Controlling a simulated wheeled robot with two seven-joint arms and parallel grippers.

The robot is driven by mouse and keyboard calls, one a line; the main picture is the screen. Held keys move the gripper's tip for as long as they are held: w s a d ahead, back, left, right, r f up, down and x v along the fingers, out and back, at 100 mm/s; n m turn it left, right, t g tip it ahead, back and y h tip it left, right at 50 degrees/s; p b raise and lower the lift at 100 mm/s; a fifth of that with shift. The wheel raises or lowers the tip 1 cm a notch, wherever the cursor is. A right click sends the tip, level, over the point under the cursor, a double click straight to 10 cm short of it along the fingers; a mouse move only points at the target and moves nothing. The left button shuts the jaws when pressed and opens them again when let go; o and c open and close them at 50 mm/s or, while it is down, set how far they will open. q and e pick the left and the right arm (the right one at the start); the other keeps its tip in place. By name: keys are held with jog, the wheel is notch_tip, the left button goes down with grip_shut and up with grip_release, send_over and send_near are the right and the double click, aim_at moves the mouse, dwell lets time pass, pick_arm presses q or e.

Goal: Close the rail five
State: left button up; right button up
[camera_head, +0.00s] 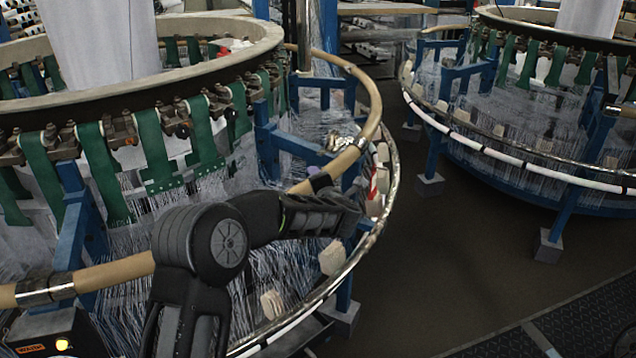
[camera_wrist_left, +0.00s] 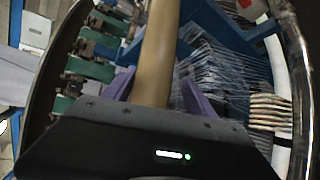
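The rail is a tan curved tube (camera_head: 365,95) running around the near circular loom on the left side of the head view. Silver clamps sit on it at the middle (camera_head: 347,143) and at the lower left (camera_head: 45,290). My left gripper (camera_head: 316,176) is at the rail in the head view, its fingers mostly hidden by the wrist. In the left wrist view the rail (camera_wrist_left: 160,50) runs between the two purple fingers of the gripper (camera_wrist_left: 158,88), one on each side. The fingers look apart, with slight gaps beside the rail. My right gripper is not in view.
Blue posts (camera_head: 270,140), green straps (camera_head: 155,145) and fine threads fill the loom inside the rail. A lower metal ring (camera_head: 375,235) curves outside it. A second loom (camera_head: 520,150) stands at the right. The dark floor (camera_head: 440,270) between them is clear.

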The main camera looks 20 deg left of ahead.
pick_arm(q)
jog(key=shift+o, duration=0.5)
jog(key=shift+r, duration=0.15)
jog(key=v, duration=0.7)
jog(key=shift+s+d+b, duration=0.15)
jog(key=shift+s+b, duration=0.2)
jog(key=shift+b, duration=0.05)
